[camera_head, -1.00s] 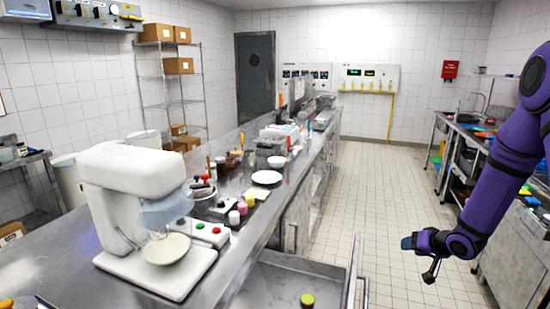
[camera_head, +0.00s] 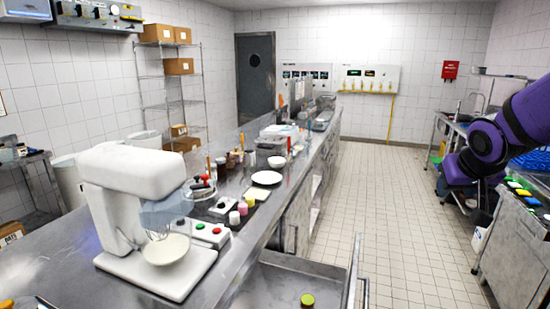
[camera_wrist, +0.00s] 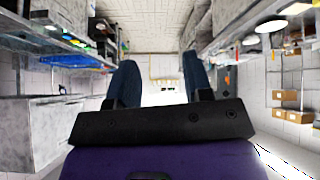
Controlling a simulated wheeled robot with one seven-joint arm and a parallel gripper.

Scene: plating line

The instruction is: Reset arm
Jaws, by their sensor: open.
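My arm is purple and stands at the right of the head view, folded up over the aisle near the right-hand counter. My gripper shows in the wrist view (camera_wrist: 161,88), with its two dark blue fingers spread apart. Nothing is between the fingers. In the head view my gripper is hidden behind the arm's own links, so its fingers cannot be seen there.
A steel counter (camera_head: 60,262) with a white stand mixer (camera_head: 130,178) runs along the left. An open drawer (camera_head: 285,292) holding a small green-topped item (camera_head: 307,299) juts into the aisle. The tiled floor (camera_head: 385,215) is clear. A right-hand counter (camera_head: 517,240) holds coloured items.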

